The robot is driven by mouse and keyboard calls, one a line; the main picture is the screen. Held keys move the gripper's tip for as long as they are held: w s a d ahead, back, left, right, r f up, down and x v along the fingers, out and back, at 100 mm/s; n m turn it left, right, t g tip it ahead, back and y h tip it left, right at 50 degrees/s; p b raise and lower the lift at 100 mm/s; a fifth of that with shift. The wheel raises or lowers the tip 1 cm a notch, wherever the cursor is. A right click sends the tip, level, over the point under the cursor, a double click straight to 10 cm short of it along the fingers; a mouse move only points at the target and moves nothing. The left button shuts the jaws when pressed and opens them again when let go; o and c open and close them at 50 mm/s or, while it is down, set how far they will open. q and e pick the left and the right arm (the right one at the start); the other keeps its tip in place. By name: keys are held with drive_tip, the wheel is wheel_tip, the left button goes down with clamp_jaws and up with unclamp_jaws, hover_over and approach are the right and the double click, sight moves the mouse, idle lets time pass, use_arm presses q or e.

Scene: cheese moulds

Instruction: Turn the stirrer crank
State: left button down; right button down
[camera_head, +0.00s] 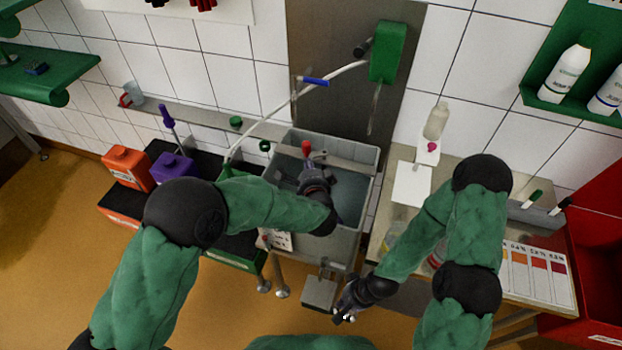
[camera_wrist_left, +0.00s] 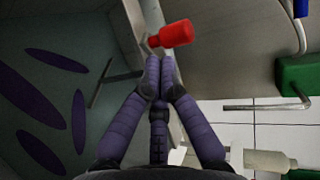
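The stirrer crank's red knob (camera_head: 306,148) stands at the back of the grey tub (camera_head: 288,160), by the grey bar across it. The knob also shows whole in the left wrist view (camera_wrist_left: 172,34), just beyond my fingertips and not between them. My left gripper (camera_head: 312,172) reaches over the tub, close to the knob. In the left wrist view its purple fingers (camera_wrist_left: 159,72) come together at the tips; no held thing shows between them. My right gripper (camera_head: 345,314) hangs low in front of the right-hand worktop, away from the crank; its fingers are too small to read.
A green wall unit (camera_head: 388,52) with a pale hose hangs behind the tub. Orange (camera_head: 128,168) and purple (camera_head: 172,168) containers stand left of it. A bottle (camera_head: 437,121) and a colour chart (camera_head: 535,273) are on the right worktop. A red bin (camera_head: 597,240) stands far right.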

sight(305, 152)
use_arm(q)
drive_tip(key=shift+w+a, duration=0.15)
drive_tip(key=shift+w, duration=1.15)
use_arm(e)
drive_tip(key=shift+f, duration=0.35)
use_arm(q)
drive_tip(key=shift+w+a+m+h, duration=0.2)
drive_tip(key=shift+a+m+h, duration=0.1)
drive_tip(key=shift+m+h, duration=0.25)
drive_tip(key=shift+w+a+m+h, duration=0.25)
drive_tip(key=shift+m+h, duration=0.1)
drive_tip(key=shift+h, duration=0.3)
